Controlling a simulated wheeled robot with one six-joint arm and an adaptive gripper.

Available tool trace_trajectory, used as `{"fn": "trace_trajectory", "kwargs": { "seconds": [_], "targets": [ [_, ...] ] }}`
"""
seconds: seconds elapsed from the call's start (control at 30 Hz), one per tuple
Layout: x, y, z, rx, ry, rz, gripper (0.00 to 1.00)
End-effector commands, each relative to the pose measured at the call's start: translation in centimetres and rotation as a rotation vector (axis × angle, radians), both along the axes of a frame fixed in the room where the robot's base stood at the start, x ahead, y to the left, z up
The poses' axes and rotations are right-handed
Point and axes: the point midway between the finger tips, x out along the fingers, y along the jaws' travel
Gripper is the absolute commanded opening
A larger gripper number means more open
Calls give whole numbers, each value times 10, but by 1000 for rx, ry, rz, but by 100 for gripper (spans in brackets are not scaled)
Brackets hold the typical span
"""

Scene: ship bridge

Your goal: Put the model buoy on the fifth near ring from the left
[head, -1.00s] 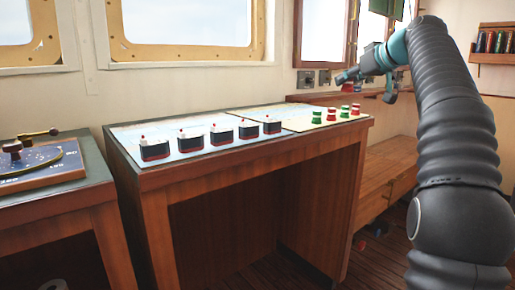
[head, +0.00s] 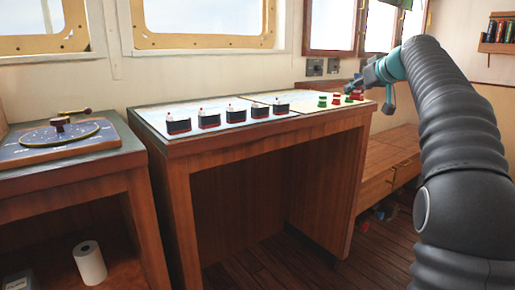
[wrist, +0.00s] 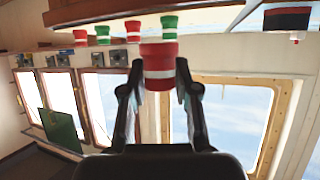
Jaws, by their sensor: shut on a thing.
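My gripper (wrist: 158,80) is shut on a red-and-white buoy (wrist: 160,62) in the wrist view. In the head view my gripper (head: 354,84) is above the right end of the chart table (head: 255,133), close to a group of small red and green buoys. Two red buoys (wrist: 80,38) (wrist: 133,30) and two green buoys (wrist: 102,35) (wrist: 169,24) show beyond the held one in the wrist view. A green buoy (head: 322,100) stands at the group's left in the head view. I cannot make out the rings. The held buoy is hard to separate in the head view.
Several dark model ships (head: 235,114) stand in a row along the table, left of the buoys. A second desk (head: 75,165) with a round dial instrument stands at the left. A low wooden bench (head: 393,155) is at the right. Windows line the wall behind.

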Motion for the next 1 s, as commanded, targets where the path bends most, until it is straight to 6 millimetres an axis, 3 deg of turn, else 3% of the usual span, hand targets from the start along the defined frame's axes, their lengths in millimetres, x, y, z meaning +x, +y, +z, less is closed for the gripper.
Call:
{"fn": "trace_trajectory", "kwargs": {
  "seconds": [0.17,0.3,0.53,0.8,0.93,1.0],
  "targets": [
    [22,-4,-48,0,6,-89,7],
    [40,-8,-103,-1,9,-186,7],
    [50,-8,-189,-2,7,-330,7],
    [44,-6,-249,-1,4,-419,7],
    [40,-4,-270,-1,3,-446,7],
    [39,-4,-271,0,0,-452,7]
  ]
}}
